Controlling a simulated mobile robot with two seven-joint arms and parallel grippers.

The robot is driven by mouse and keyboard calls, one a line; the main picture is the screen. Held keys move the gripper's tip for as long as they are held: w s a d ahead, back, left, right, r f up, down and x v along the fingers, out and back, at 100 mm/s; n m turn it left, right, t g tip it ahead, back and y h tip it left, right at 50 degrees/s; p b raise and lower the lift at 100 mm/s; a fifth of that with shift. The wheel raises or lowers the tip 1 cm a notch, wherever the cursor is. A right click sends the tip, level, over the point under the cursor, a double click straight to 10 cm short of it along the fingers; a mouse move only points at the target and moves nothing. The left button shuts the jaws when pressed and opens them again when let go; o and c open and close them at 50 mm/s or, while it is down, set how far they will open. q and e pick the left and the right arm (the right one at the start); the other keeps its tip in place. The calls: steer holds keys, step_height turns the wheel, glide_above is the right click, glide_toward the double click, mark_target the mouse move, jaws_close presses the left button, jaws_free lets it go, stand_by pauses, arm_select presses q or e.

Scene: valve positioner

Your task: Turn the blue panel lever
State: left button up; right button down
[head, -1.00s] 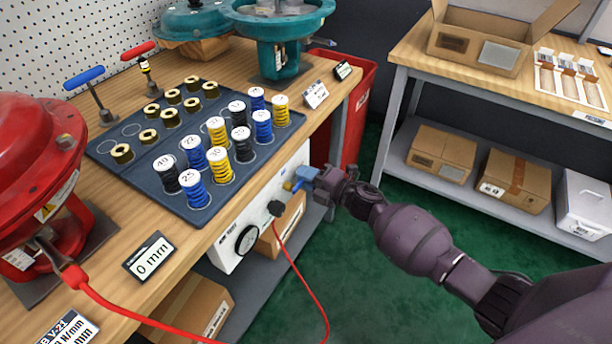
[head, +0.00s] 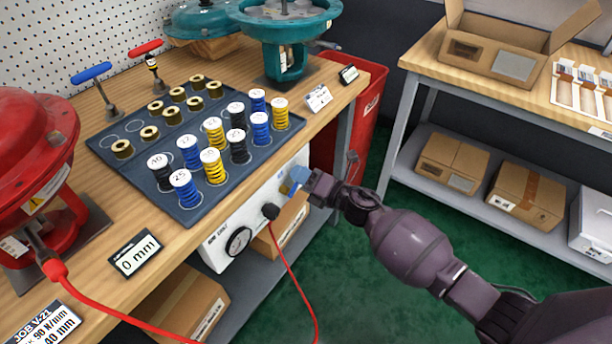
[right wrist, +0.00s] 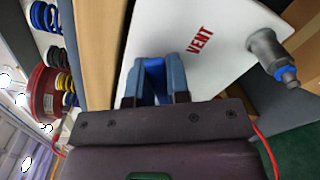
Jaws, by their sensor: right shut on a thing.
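The white panel (head: 262,222) is fixed to the front of the workbench. Its blue lever (right wrist: 154,78) shows in the right wrist view, between the two grey-blue fingers of my right gripper (right wrist: 153,86). The fingers are shut on the lever, close to the panel face and left of the red VENT lettering (right wrist: 200,40). In the head view my right gripper (head: 298,181) meets the panel near its right end, reaching in from the right. There the fingers mostly hide the lever, so its angle is hard to tell. My left gripper is not in view.
A black plug (head: 271,211) with a red hose and a round gauge (head: 238,241) sit on the panel left of my gripper. Springs stand on a dark mat (head: 193,207) above. A red bin (head: 367,120) stands behind. Open green floor lies right of the panel.

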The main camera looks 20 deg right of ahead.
mark_target(279, 174)
steer(key=n, duration=0.2)
steer(key=a+r+n, duration=0.1)
steer(key=n, duration=0.1)
steer(key=shift+s+r, duration=0.1)
steer(key=shift+s, duration=0.3)
steer(key=n, duration=0.2)
steer(key=s+a+n, duration=0.1)
steer(key=n, duration=0.1)
steer(key=shift+a+r+b, duration=0.1)
steer(key=shift+r+b, duration=0.2)
steer(key=shift+r, duration=0.1)
steer(key=n, duration=0.2)
steer(key=shift+s+a+r+n, duration=0.1)
steer(key=shift+s+a+n, duration=0.25)
steer(key=shift+a+n, duration=0.05)
steer(key=shift+s+a+n, duration=0.1)
steer(key=shift+a+n, duration=0.05)
steer(key=shift+n, duration=0.35)
steer(key=c, duration=1.2)
jaws_free()
steer(key=shift+o, duration=0.6)
steer(key=shift+r, duration=0.1)
